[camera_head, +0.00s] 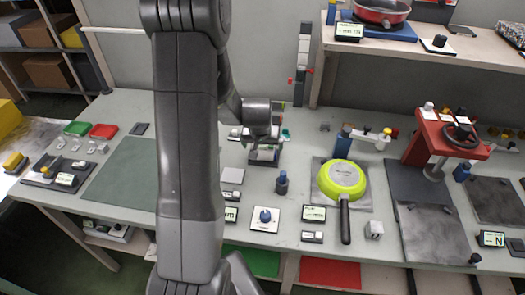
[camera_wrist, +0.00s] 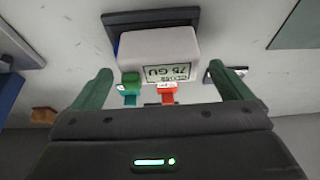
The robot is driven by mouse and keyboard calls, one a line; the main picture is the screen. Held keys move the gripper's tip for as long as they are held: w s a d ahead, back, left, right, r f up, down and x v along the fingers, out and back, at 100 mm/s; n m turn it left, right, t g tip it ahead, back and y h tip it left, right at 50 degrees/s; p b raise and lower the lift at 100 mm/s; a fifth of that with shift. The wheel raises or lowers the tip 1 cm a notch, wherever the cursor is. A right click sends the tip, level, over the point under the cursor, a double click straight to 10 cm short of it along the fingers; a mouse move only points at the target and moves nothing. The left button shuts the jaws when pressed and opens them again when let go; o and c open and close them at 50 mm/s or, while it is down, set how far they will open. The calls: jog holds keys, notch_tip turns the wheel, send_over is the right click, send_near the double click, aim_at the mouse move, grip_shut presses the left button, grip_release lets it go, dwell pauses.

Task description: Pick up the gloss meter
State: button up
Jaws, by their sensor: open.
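The gloss meter (camera_wrist: 160,45) is a white, rounded box in the wrist view, with a display that reads "GLOSS 75 GU". It stands against a dark base or pad (camera_wrist: 150,18). My gripper (camera_wrist: 164,84) is open, with one green finger on each side of the meter's near end. The fingers appear apart from it. A green part (camera_wrist: 130,82) and a red part (camera_wrist: 167,90) show between the fingers, in front of the meter. In the head view my gripper (camera_head: 264,146) is over the back middle of the bench, and the meter is mostly hidden there.
A green pan (camera_head: 342,178) lies on a grey mat to the right, its handle toward the front. A dark blue knobbed piece (camera_head: 282,183) stands between. A red press (camera_head: 448,135) is farther right. A green mat (camera_head: 125,172) leaves clear room at left. A shelf (camera_head: 430,45) overhangs back right.

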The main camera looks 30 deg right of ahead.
jog(key=shift+f, duration=0.1)
jog(key=c, duration=1.4)
jog(key=shift+o, duration=0.2)
